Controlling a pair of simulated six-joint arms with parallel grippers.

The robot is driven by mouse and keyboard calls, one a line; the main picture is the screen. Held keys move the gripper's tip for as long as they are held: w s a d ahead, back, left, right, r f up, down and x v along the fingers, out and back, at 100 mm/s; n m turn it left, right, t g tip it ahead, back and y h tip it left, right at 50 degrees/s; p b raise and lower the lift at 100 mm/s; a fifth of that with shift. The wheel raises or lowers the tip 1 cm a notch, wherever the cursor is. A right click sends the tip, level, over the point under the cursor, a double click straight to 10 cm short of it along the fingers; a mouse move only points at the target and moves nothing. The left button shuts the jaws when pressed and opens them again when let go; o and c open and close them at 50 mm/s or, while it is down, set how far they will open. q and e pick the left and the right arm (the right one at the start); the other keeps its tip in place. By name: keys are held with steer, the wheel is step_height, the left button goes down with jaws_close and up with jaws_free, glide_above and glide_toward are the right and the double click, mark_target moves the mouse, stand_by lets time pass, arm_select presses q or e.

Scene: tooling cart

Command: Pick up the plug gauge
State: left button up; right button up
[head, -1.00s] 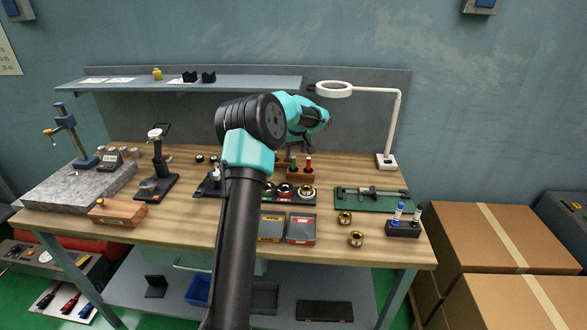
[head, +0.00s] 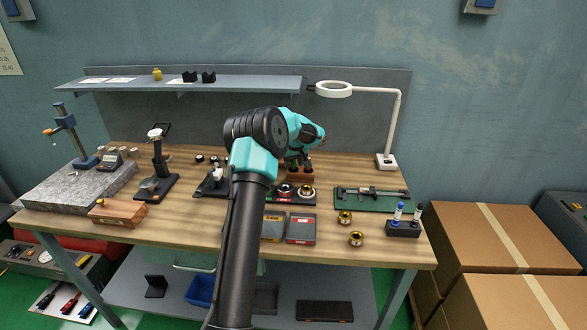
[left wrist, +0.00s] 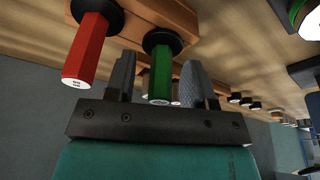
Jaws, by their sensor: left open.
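A plug gauge with a green handle (left wrist: 160,75) stands in a wooden block (head: 300,176). A second one with a red handle (left wrist: 86,50) stands beside it in the same block. My left gripper (left wrist: 157,65) is open, with one finger on each side of the green handle. I cannot tell whether either finger touches it. In the head view my left gripper (head: 298,161) is over the block and mostly hides the handles. My right gripper is not in view.
A black tray with ring gauges (head: 305,191) sits just in front of the block. A green mat with a caliper (head: 372,198) lies to the right. A magnifier lamp (head: 386,160) stands at the back right. Two brass rings (head: 345,217) lie near the front edge.

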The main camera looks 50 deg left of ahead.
arm_select(q)
steer(key=shift+a+f, duration=0.15)
steer(key=shift+f, duration=0.3)
jaws_close()
stand_by(0.4)
